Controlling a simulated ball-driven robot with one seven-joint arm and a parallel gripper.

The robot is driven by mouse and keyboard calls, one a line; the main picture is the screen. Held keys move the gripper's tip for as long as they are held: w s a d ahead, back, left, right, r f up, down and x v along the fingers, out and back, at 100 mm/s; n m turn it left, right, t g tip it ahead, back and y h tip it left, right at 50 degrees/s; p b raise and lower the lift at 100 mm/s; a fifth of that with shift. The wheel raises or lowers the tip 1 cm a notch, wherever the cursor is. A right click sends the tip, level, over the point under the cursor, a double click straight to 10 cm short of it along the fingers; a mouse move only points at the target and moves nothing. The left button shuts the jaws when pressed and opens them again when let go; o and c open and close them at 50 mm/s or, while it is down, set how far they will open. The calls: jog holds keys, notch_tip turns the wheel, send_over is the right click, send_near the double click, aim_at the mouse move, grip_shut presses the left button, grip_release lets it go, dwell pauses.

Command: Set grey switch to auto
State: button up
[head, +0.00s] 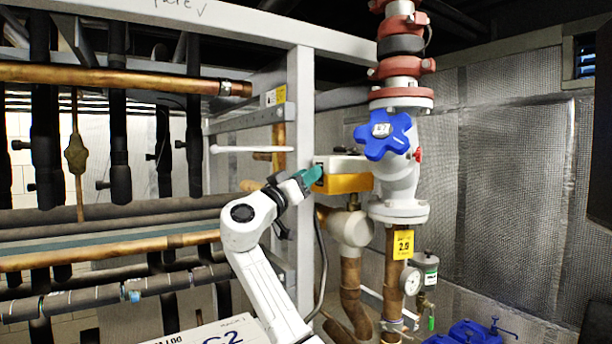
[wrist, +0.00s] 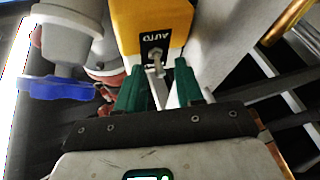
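The grey switch (wrist: 155,56) is a small metal toggle on the end face of a yellow box (wrist: 150,18), beside a dark plate marked AUTO that reads upside down in the wrist view. My gripper (wrist: 158,64) has its two green fingers apart, one on each side of the toggle, with gaps visible between. Whether either finger touches it I cannot tell. In the head view the yellow box (head: 348,184) has a white top, and my gripper (head: 318,177) is at its left end, hiding the switch.
A blue handwheel (head: 386,135) on a white valve stands just right of the box; it also shows in the wrist view (wrist: 58,88). A grey frame post (head: 301,130) is close behind my gripper. Copper and black pipes fill the left. A gauge (head: 411,281) hangs lower right.

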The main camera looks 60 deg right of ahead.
grip_shut()
